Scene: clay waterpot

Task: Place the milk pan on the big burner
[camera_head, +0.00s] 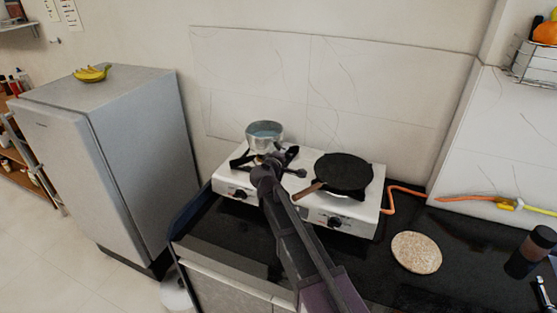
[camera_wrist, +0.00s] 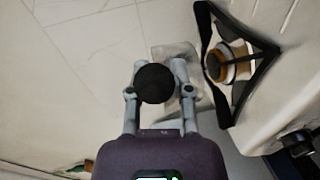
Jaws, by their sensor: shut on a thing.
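The milk pan (camera_head: 264,137) is a small silver pot with a bluish inside. In the head view it appears roughly upright, at the back of the left burner (camera_head: 240,160). I cannot tell how far it is above the grate. My gripper (camera_head: 266,168) is in front of it and covers part of the burner. In the wrist view my gripper (camera_wrist: 157,80) is shut on a dark round piece that seems to be the pan's handle. The left burner's black grate and brass ring (camera_wrist: 228,62) show uncovered to the right there. The pan's body is not clear in that view.
A black frying pan (camera_head: 344,171) with a wooden handle covers the right burner of the white stove (camera_head: 225,182). An orange hose (camera_head: 402,190) and a round cork mat (camera_head: 416,252) lie to the right. A fridge (camera_head: 112,150) with bananas (camera_head: 91,73) stands left.

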